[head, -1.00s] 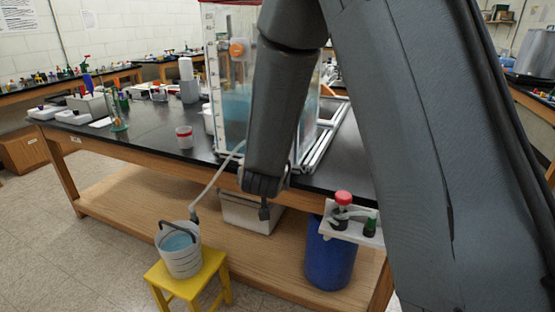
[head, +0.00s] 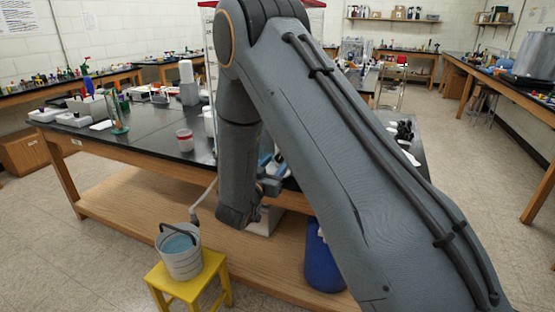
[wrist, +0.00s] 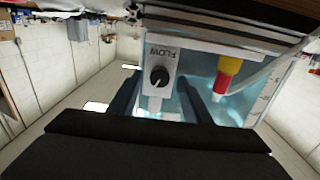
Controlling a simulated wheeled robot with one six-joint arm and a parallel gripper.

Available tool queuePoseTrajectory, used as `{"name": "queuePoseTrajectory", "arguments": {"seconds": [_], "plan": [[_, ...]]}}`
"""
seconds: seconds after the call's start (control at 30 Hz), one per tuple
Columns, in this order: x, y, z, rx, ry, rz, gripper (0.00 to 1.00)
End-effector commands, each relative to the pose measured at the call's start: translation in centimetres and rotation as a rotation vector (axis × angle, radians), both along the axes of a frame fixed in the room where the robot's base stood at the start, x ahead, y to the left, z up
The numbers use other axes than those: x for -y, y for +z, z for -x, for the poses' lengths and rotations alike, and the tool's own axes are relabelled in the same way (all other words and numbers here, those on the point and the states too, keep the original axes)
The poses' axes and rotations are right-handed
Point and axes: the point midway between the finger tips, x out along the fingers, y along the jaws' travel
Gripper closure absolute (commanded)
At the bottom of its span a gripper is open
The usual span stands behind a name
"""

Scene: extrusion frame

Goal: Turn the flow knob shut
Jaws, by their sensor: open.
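The flow knob (wrist: 159,76) is a black round knob with a pale pointer mark, on a white plate (wrist: 157,95) printed FLOW, in the wrist view. The clear tank (wrist: 240,88) with bluish water is behind and beside the plate. My gripper (wrist: 160,80) is open, with one dark finger to the left of the knob and one to the right. The fingers look apart from the knob; their depth relative to it is hard to tell. In the head view my arm covers the knob and most of the tank.
A red and yellow fitting (wrist: 225,75) stands right of the knob in the wrist view. In the head view a bucket (head: 181,262) of water sits on a yellow stool (head: 190,287), with a hose (head: 207,192) near it. A blue drum (head: 322,262) stands under the black-topped bench (head: 150,140).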

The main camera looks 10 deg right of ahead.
Motion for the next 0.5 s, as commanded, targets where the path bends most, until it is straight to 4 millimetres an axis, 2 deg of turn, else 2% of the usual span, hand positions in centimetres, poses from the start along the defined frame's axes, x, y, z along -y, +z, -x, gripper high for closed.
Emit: {"name": "queuePoseTrajectory", "arguments": {"seconds": [0.2,0.5], "plan": [[1.2,0.0,-1.6,-0.001,0.000,-0.001,0.55],[1.3,0.0,-1.9,-0.001,0.002,-0.001,0.55]]}}
